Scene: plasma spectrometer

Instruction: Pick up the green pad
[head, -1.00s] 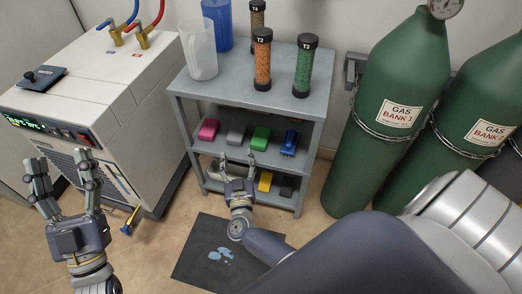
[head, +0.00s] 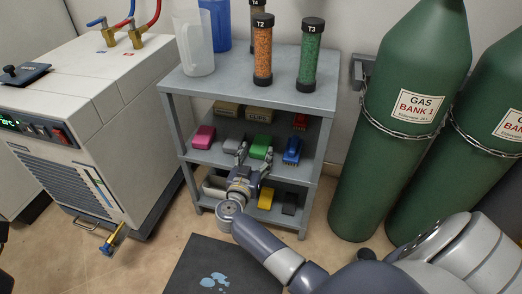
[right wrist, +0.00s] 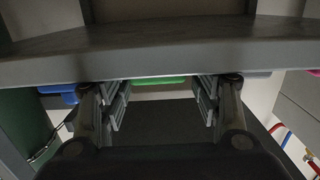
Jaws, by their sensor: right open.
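The green pad (head: 261,145) lies on the middle shelf of the grey rack (head: 180,118), between a grey pad (head: 233,144) and a blue pad (head: 292,150). My right gripper (head: 253,163) is open and empty in front of that shelf, its fingertips just before the green pad and either side of its near end. In the right wrist view, the open fingers (right wrist: 162,100) flank a thin green strip of the pad (right wrist: 160,81); a shelf edge hides the rest. I see no contact. My left gripper does not show clearly.
A pink pad (head: 204,136) is at the shelf's left; a yellow pad (head: 266,199) and a dark pad (head: 290,204) are on the lower shelf. Tubes and jugs stand on top. A green gas cylinder (head: 385,170) stands right, a white machine (head: 75,130) left.

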